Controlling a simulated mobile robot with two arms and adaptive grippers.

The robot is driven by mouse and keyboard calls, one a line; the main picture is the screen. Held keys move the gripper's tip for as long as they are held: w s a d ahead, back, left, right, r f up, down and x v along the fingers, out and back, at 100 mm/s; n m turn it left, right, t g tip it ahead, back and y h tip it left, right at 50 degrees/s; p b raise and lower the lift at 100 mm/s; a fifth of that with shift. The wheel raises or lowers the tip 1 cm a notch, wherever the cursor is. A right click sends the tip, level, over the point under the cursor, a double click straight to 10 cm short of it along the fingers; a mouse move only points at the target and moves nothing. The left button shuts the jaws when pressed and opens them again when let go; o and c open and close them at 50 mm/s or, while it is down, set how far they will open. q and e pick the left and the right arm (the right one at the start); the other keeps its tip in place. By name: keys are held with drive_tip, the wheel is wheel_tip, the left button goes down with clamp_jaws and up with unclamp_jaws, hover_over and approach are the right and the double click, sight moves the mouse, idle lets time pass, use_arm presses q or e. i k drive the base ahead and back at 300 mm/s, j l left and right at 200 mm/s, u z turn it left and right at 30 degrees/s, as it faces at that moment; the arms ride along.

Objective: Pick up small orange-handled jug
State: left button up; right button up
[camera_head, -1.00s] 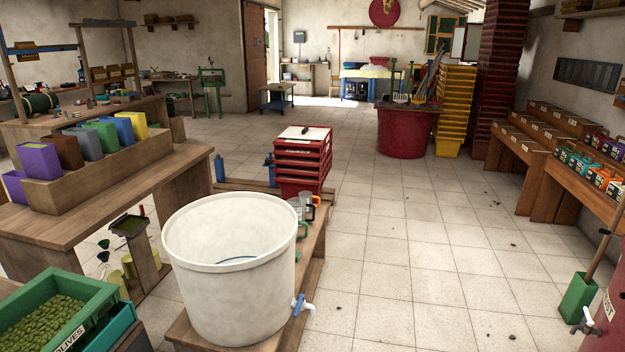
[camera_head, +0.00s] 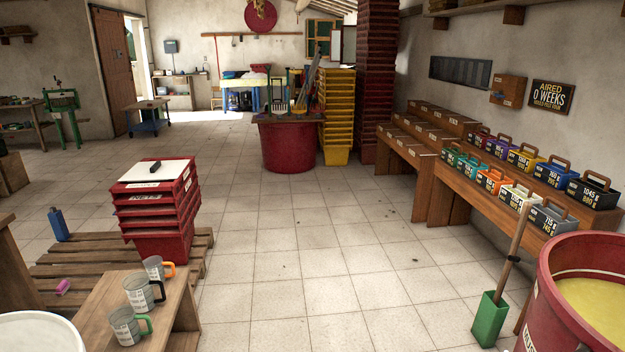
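Several measuring jugs stand in a row on a wooden bench (camera_head: 100,300) at the lower left of the head view. The small jug with the orange handle (camera_head: 153,268) is the farthest of them and looks the smallest. Its handle points right. A jug with a black handle (camera_head: 139,293) stands in front of it, and a jug with a green handle (camera_head: 124,326) is nearest. All stand upright. Neither of my grippers shows in the head view.
A stack of red crates (camera_head: 160,210) stands on a pallet (camera_head: 90,268) just behind the bench. A white tub (camera_head: 40,325) is at the lower left corner. A red vat (camera_head: 570,270) and a green-bladed tool (camera_head: 490,318) stand at right. The tiled floor between is clear.

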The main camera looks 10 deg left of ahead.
sight(154, 264)
drive_tip(key=i, duration=2.1)
